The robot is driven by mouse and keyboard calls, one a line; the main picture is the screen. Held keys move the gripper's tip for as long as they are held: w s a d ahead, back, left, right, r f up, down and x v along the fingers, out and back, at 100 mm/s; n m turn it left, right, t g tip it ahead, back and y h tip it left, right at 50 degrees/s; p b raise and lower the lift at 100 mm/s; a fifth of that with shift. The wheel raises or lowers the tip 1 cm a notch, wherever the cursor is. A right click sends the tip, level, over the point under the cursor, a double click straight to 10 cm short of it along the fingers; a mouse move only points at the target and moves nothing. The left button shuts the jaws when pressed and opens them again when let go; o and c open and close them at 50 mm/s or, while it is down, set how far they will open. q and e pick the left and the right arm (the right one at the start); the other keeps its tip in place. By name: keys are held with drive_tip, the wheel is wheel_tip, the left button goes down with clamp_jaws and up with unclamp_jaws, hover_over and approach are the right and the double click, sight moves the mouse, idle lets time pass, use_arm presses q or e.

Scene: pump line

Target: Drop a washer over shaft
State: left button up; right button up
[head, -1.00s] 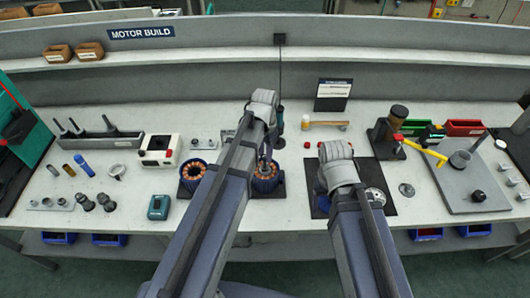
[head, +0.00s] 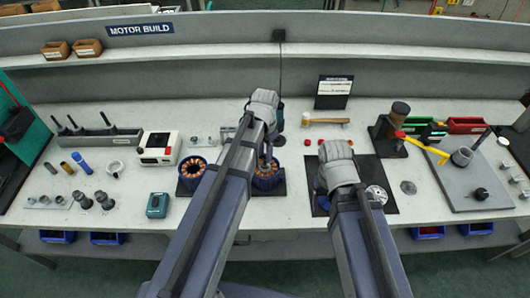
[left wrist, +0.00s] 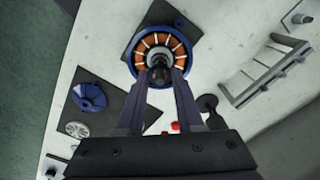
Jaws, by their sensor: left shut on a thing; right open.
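A blue stator (left wrist: 182,55) with copper windings stands on a dark mat, and in the left wrist view my left gripper (left wrist: 160,76) is over its centre. The fingers are shut on a small dark thing above the stator's bore. Its shape is too unclear to tell whether it is a washer or part of a shaft. In the head view this stator (head: 266,182) is partly covered by my left arm. I cannot make out a separate shaft. My right arm reaches over the right mat, and its fingers are hidden behind it.
A blue part (left wrist: 89,97) and a silver disc (left wrist: 77,130) lie on the right mat. A hammer (head: 326,121) lies behind. A grey plate (head: 478,186) is at the right.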

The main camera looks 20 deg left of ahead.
use_arm(q)
drive_tip(key=shift+f, duration=0.35)
drive_tip(key=o, duration=1.1)
drive_tip(key=shift+o, duration=0.2)
drive_tip(key=shift+o, duration=0.9)
drive_tip(key=shift+r, duration=0.2)
wheel_tip(320, 180, up, 5)
drive_tip(key=p, duration=0.4)
drive_tip(key=shift+p, duration=0.4)
drive_tip(key=shift+f, duration=0.1)
